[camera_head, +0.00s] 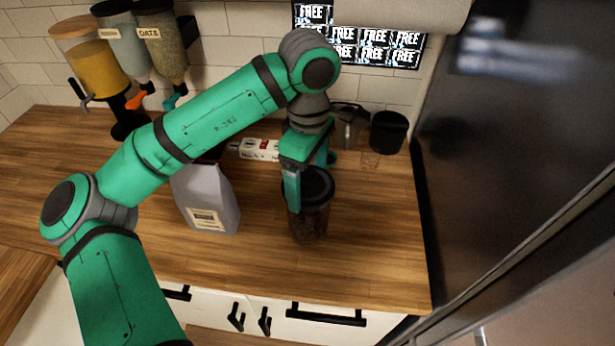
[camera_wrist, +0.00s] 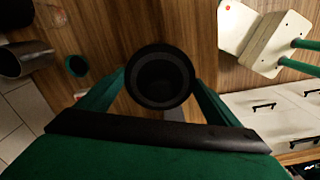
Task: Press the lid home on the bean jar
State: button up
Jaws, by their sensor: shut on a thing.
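The bean jar (camera_head: 308,222) stands upright on the wooden counter in the head view, see-through with dark contents. The black round lid (camera_head: 319,184) is at the jar's mouth, and I cannot tell whether it is fully seated. In the wrist view the lid (camera_wrist: 161,78) is seen from above as a dark disc and hides the jar below. My gripper (camera_head: 311,177) points down over the jar, with one finger on each side of the lid, shut on it. Both fingers also show in the wrist view, flanking the lid.
A grey bag (camera_head: 207,200) with a label stands left of the jar. A black cup (camera_head: 388,131) and a metal pitcher (camera_head: 349,126) stand behind. A dark tall surface (camera_head: 480,150) bounds the right. The counter front is clear.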

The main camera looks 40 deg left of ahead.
jog(key=shift+w+f, duration=0.1)
jog(key=o, duration=1)
jog(key=shift+w, duration=0.1)
jog(key=shift+d, duration=0.1)
jog(key=shift+s+a+r, duration=0.2)
jog(key=shift+a+r, duration=0.05)
jog(key=shift+w+d+r, duration=0.1)
jog(key=shift+r, duration=1.75)
jog(key=shift+w+d+r, duration=0.1)
jog(key=shift+r, duration=1.75)
jog(key=shift+s, duration=0.1)
jog(key=shift+s+a+r, duration=0.1)
jog(key=shift+s+a, duration=0.05)
